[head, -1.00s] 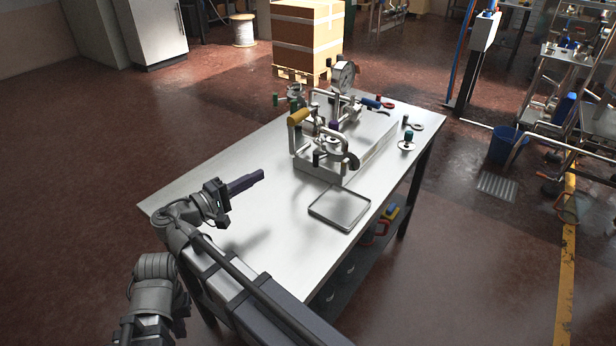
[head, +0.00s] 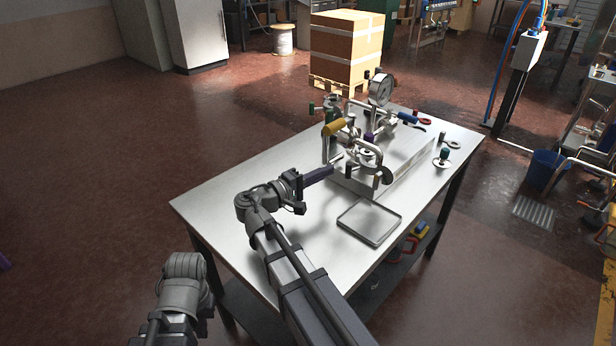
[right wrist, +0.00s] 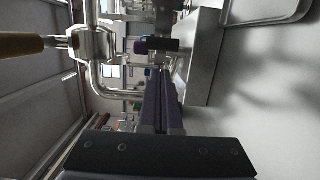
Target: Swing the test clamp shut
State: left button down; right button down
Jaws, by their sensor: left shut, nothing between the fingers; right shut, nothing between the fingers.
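A metal clamping fixture (head: 400,160) with a pressure gauge (head: 380,90) stands on the table. I cannot tell which part is the test clamp. My right gripper (head: 328,171) is shut and empty, low beside the fixture's near left side, pointing at it; contact is unclear. Its fingers (right wrist: 160,95) point past the bent bar.
A shallow metal tray (head: 369,222) lies in front of the fixture. A round knobbed piece (head: 442,160) and a ring (head: 453,143) lie to the right. The left part of the table (head: 225,190) is clear. Boxes (head: 345,45) stand on the floor behind.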

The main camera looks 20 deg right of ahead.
jog(key=shift+s+d, duration=0.7)
jog(key=shift+d, duration=0.25)
jog(key=shift+s+d, duration=0.15)
jog(key=shift+s, duration=0.1)
